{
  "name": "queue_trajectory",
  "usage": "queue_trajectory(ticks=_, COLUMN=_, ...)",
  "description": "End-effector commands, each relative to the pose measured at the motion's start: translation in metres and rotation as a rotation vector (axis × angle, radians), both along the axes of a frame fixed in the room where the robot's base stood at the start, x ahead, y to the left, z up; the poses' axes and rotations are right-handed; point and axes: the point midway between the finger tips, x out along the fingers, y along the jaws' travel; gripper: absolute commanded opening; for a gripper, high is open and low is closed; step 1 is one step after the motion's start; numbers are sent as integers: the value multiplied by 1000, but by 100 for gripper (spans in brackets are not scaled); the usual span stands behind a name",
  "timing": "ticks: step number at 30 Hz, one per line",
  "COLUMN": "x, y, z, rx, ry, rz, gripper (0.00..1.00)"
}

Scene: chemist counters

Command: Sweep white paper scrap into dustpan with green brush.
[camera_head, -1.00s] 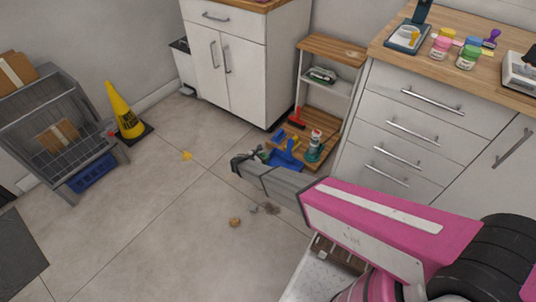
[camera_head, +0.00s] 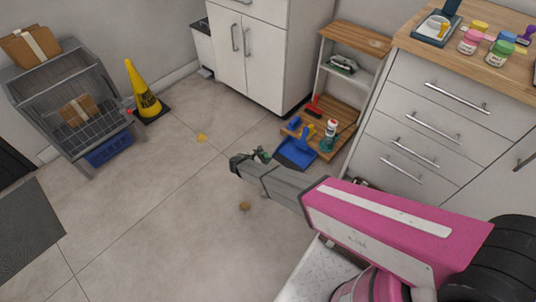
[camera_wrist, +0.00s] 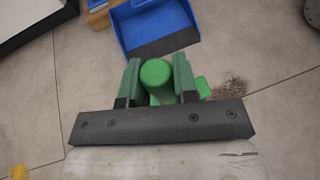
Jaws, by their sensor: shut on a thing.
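My gripper (camera_wrist: 158,85) is shut on the green brush (camera_wrist: 156,72), whose round handle end stands between the two fingers in the wrist view. A bit of green from the brush (camera_head: 263,155) also shows beside my gripper (camera_head: 238,163) in the head view. The blue dustpan (camera_wrist: 158,28) lies on the floor just beyond the gripper, apart from it. It also shows in the head view (camera_head: 297,152), in front of the low wooden shelf. I cannot make out a white paper scrap in either view.
A grey-brown dust patch (camera_wrist: 232,88) lies right of the brush. The low shelf (camera_head: 340,128) and drawer counter (camera_head: 420,125) bound the right. Floor to the left is open.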

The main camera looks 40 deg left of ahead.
Motion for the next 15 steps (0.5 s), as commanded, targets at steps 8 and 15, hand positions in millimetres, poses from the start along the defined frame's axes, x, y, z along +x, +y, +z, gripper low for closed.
queue_trajectory(ticks=8, x=1, y=1, z=-36, rx=-1, ry=0, rz=2, gripper=0)
queue_trajectory(ticks=15, x=1, y=1, z=-57, rx=-1, ry=-1, rz=1, gripper=0)
